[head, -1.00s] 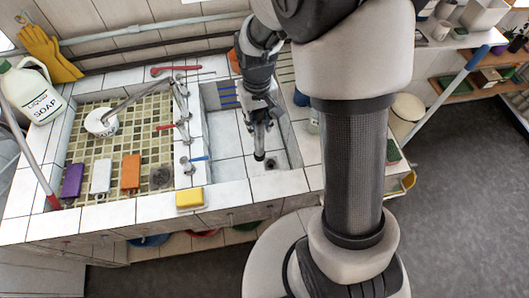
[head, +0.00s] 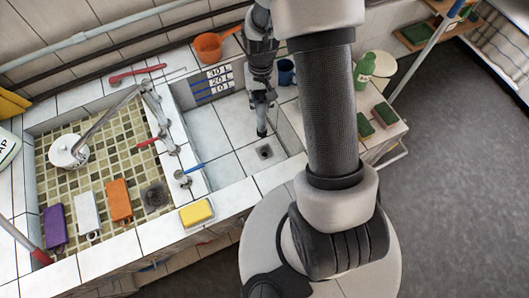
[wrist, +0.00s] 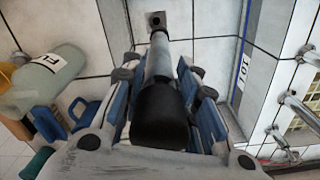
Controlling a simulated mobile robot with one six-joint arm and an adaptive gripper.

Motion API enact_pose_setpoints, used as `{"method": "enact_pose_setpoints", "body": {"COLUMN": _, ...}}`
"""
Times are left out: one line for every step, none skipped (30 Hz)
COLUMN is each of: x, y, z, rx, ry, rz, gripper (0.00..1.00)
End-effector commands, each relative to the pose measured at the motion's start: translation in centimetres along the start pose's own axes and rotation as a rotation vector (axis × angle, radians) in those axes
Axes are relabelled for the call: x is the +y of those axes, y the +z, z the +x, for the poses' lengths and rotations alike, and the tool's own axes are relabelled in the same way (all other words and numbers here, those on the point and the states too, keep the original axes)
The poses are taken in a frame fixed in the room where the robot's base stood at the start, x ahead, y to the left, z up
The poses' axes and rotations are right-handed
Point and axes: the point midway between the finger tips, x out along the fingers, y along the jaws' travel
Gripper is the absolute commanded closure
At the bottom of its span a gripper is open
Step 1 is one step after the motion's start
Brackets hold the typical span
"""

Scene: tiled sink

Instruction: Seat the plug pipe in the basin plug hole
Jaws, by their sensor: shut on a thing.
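The plug pipe (wrist: 160,62) is a grey tube with a thick black near end in the wrist view. My gripper (wrist: 160,95) is shut around it, with blue-and-grey fingers on both sides. In the head view the pipe (head: 261,118) points down from my gripper (head: 260,96) into the right basin. The plug hole (head: 264,152) is a dark square drain in the white tiled basin floor. The pipe's lower tip appears just behind the hole and apart from it. In the wrist view the hole (wrist: 156,19) shows just beyond the pipe's far end. The exact height gap cannot be told.
Basin walls surround the pipe, with litre marks (head: 213,84) on the back wall. A blue mug (head: 286,73) and green bottle (head: 364,70) stand to the right. Taps (head: 166,140) line the divider at left. A yellow sponge (head: 196,212) lies on the front rim.

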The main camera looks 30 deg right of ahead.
Motion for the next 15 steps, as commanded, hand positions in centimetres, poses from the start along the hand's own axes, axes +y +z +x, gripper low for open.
{"method": "enact_pose_setpoints", "body": {"x": 0.6, "y": -0.2, "z": 0.0, "rx": -0.001, "ry": 0.0, "rz": 0.024, "gripper": 1.0}}
{"method": "enact_pose_setpoints", "body": {"x": 0.8, "y": -0.2, "z": 0.2, "rx": -0.001, "ry": 0.0, "rz": 0.034, "gripper": 1.0}}
{"method": "enact_pose_setpoints", "body": {"x": 1.0, "y": -0.3, "z": 0.5, "rx": -0.001, "ry": 0.0, "rz": 0.043, "gripper": 1.0}}
{"method": "enact_pose_setpoints", "body": {"x": 1.1, "y": -0.3, "z": 0.8, "rx": -0.001, "ry": 0.0, "rz": 0.047, "gripper": 1.0}}
{"method": "enact_pose_setpoints", "body": {"x": 1.1, "y": -0.3, "z": 1.3, "rx": -0.001, "ry": 0.0, "rz": 0.051, "gripper": 1.0}}
{"method": "enact_pose_setpoints", "body": {"x": 1.2, "y": -0.3, "z": 2.0, "rx": -0.003, "ry": 0.0, "rz": 0.053, "gripper": 1.0}}
{"method": "enact_pose_setpoints", "body": {"x": 1.2, "y": -0.3, "z": 2.7, "rx": -0.004, "ry": 0.001, "rz": 0.054, "gripper": 1.0}}
{"method": "enact_pose_setpoints", "body": {"x": 1.2, "y": -0.3, "z": 3.4, "rx": -0.004, "ry": 0.0, "rz": 0.054, "gripper": 1.0}}
{"method": "enact_pose_setpoints", "body": {"x": 1.2, "y": -0.2, "z": 4.5, "rx": -0.006, "ry": 0.001, "rz": 0.054, "gripper": 1.0}}
{"method": "enact_pose_setpoints", "body": {"x": 1.2, "y": -0.3, "z": 5.3, "rx": -0.004, "ry": 0.001, "rz": 0.053, "gripper": 1.0}}
{"method": "enact_pose_setpoints", "body": {"x": 1.2, "y": -0.2, "z": 6.2, "rx": -0.006, "ry": 0.001, "rz": 0.053, "gripper": 1.0}}
{"method": "enact_pose_setpoints", "body": {"x": 1.2, "y": -0.2, "z": 7.3, "rx": -0.004, "ry": 0.001, "rz": 0.053, "gripper": 1.0}}
{"method": "enact_pose_setpoints", "body": {"x": 1.2, "y": -0.3, "z": 8.1, "rx": -0.004, "ry": 0.001, "rz": 0.053, "gripper": 1.0}}
{"method": "enact_pose_setpoints", "body": {"x": 1.2, "y": -0.3, "z": 8.9, "rx": -0.004, "ry": 0.001, "rz": 0.053, "gripper": 1.0}}
{"method": "enact_pose_setpoints", "body": {"x": 1.2, "y": -0.2, "z": 10.0, "rx": -0.004, "ry": 0.001, "rz": 0.052, "gripper": 1.0}}
